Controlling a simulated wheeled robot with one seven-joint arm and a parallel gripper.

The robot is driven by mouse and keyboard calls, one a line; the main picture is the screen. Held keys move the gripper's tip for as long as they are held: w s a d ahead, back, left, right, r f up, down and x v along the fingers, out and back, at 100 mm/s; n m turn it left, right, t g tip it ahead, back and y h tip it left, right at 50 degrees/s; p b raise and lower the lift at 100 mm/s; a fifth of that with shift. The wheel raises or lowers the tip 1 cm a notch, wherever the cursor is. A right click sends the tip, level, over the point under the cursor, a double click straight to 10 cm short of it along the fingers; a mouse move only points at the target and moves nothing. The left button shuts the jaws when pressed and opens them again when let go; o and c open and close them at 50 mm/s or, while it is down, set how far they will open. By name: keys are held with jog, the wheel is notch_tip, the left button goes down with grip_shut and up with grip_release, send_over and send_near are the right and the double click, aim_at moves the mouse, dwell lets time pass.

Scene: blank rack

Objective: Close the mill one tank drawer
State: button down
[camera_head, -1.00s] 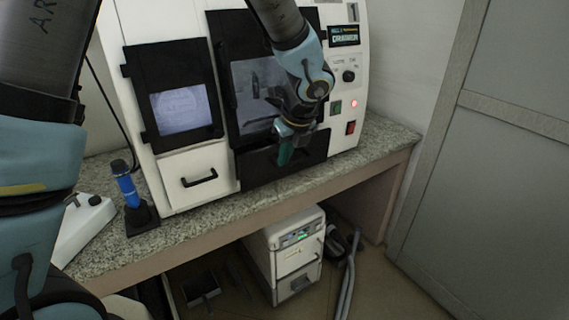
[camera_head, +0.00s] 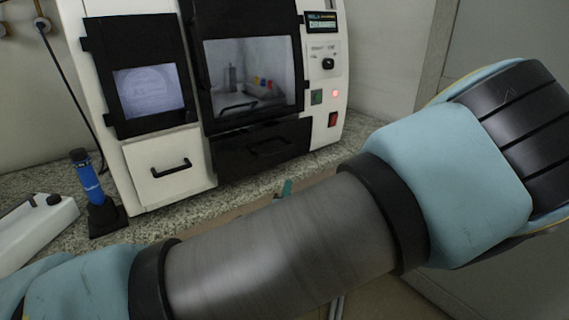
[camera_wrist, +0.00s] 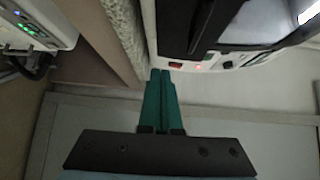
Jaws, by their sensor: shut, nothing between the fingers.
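The mill (camera_head: 332,88) is a white machine on a counter. A black drawer (camera_head: 230,160) with a black handle sits under its larger window, and its front looks about flush with the machine face. A white drawer (camera_head: 140,188) with a black handle sits to its left under the smaller window, also looking flush. Which one is the tank drawer is not readable. My gripper shows only as a green fingertip (camera_head: 286,188) above my arm, in front of and below the black drawer. In the wrist view my gripper's green fingers (camera_wrist: 161,75) are together and empty.
A blue tool in a black stand (camera_head: 88,188) and a white device (camera_head: 35,230) are on the counter at left. A grey door (camera_head: 490,40) is at right. The wrist view shows the counter edge (camera_wrist: 125,40) and a white box (camera_wrist: 40,22). My arm crosses the lower head view.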

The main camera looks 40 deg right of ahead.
aim_at(274, 147)
jog(key=shift+t+h, duration=0.3)
jog(key=shift+h, duration=0.2)
jog(key=shift+w+d+r+p, duration=0.45)
jog(key=shift+w+d+p, duration=0.25)
jog(key=shift+w+d, duration=0.75)
jog(key=shift+w+d+r+p, duration=0.5)
jog(key=shift+w+d+p, duration=0.35)
jog(key=shift+w, duration=1.25)
jog(key=shift+w+d+r+p, duration=0.55)
jog(key=shift+w+d, duration=0.65)
jog(key=shift+w, duration=0.55)
jog(key=shift+f, duration=0.1)
jog(key=w+b, duration=0.2)
jog(key=w, duration=0.2)
jog(key=shift+w+f, duration=0.1)
jog(key=shift+w, duration=0.2)
jog(key=shift+w+a+r, duration=0.1)
jog(key=shift+w+r, duration=0.1)
jog(key=shift+w, duration=0.1)
